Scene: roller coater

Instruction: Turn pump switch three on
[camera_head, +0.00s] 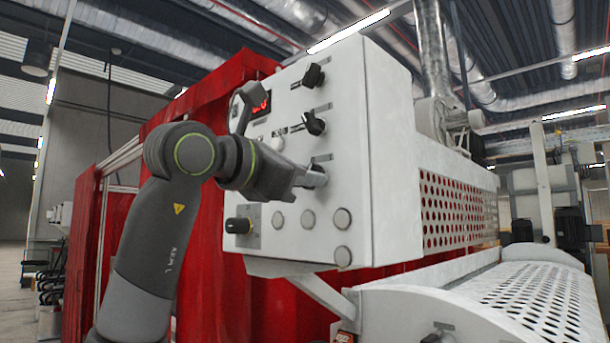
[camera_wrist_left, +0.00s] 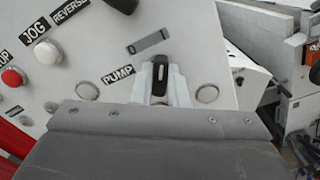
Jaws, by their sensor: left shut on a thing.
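A white control box (camera_head: 345,130) carries a column of black rotary switches on its front. My left gripper (camera_head: 314,178) is at the lowest switch in that column, which its fingers mostly hide in the head view. In the left wrist view this black switch (camera_wrist_left: 160,76) sits between the two pale fingertips, which are shut on it. A label reading PUMP (camera_wrist_left: 118,74) is beside it; no number can be read. The upper switch (camera_head: 313,76) and middle switch (camera_head: 315,123) are free. My right gripper is out of view.
A red display (camera_head: 261,102) is partly behind my left arm. A red curtain (camera_head: 220,290) hangs behind. Perforated white machine guards (camera_head: 530,300) are at right.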

